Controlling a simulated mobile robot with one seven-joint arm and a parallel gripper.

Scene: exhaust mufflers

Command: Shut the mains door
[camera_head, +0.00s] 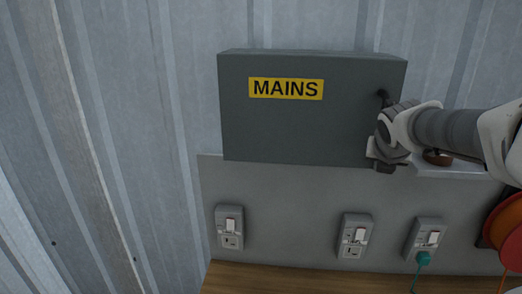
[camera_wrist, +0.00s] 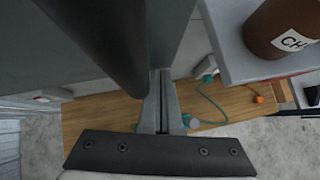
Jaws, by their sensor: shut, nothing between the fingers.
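The grey mains box (camera_head: 300,125) is on the wall, with a yellow MAINS label (camera_head: 286,89) on its door. The door front looks flush with the box, but I cannot tell whether it is fully shut. A small dark handle (camera_head: 383,97) shows near the door's right edge. My gripper (camera_head: 385,150) is in front of the door's lower right edge, its fingertips hard to make out. In the wrist view my gripper (camera_wrist: 160,78) has its fingers together and empty, beside a large dark rounded bar (camera_wrist: 105,40) close to the camera, likely the handle.
A pale shelf (camera_wrist: 235,55) with a brown jar (camera_wrist: 278,27) stands just right of my gripper. Below are switched sockets (camera_head: 229,228), a teal plug (camera_head: 423,259) with its cable, and a wooden worktop (camera_head: 300,281). An orange reel (camera_head: 508,235) is at far right.

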